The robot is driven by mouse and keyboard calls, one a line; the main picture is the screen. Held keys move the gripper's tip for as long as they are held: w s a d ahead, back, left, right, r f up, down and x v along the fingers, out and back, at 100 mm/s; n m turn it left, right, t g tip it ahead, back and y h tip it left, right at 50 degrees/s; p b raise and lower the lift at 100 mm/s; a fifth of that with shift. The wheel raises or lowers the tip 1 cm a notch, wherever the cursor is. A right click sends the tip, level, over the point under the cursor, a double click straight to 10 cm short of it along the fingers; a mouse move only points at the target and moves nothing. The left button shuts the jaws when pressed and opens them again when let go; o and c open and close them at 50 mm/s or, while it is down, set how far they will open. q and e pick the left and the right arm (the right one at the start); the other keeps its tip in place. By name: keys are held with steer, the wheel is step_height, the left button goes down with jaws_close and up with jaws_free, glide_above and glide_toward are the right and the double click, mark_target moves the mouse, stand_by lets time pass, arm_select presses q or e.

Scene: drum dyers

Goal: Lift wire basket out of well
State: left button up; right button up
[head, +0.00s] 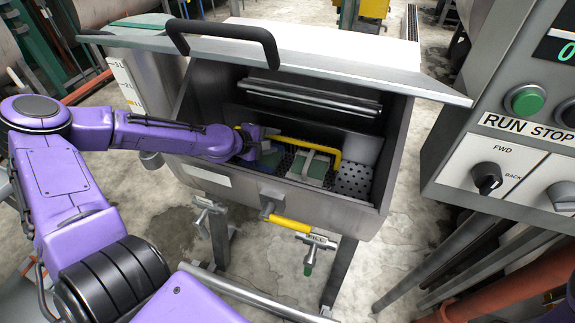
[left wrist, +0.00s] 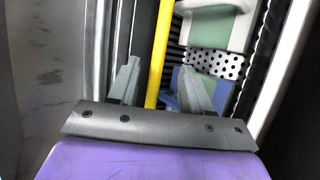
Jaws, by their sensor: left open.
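The wire basket (head: 291,165) sits inside the open metal well (head: 325,203), with green and white pieces in it. Its yellow handle (head: 310,145) arches over the contents. My left gripper (head: 260,139) reaches over the front left of the well and is at the left end of the handle. In the left wrist view, the yellow handle (left wrist: 158,50) runs between the two open fingers of my left gripper (left wrist: 158,88), which look clear of it. Much of the basket's mesh is hidden by its contents and the well's front wall. My right gripper is not in view.
The well's raised lid (head: 320,60) with a black handle (head: 222,42) stands behind the opening. A perforated metal plate (head: 354,181) is at the well's right end. A yellow-handled valve (head: 291,223) juts from the front. A control panel (head: 510,150) stands at the right.

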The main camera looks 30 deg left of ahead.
mark_target(283, 139)
arm_select(q)
steer(key=b+x, duration=0.3)
steer(key=x, duration=0.5)
steer(key=shift+w+d, duration=0.2)
steer(key=shift+w, duration=0.05)
steer(key=shift+s+r, duration=0.1)
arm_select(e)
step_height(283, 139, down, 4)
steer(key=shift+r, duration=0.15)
arm_select(q)
jaws_close()
stand_by(0.4)
steer(key=shift+r, duration=0.15)
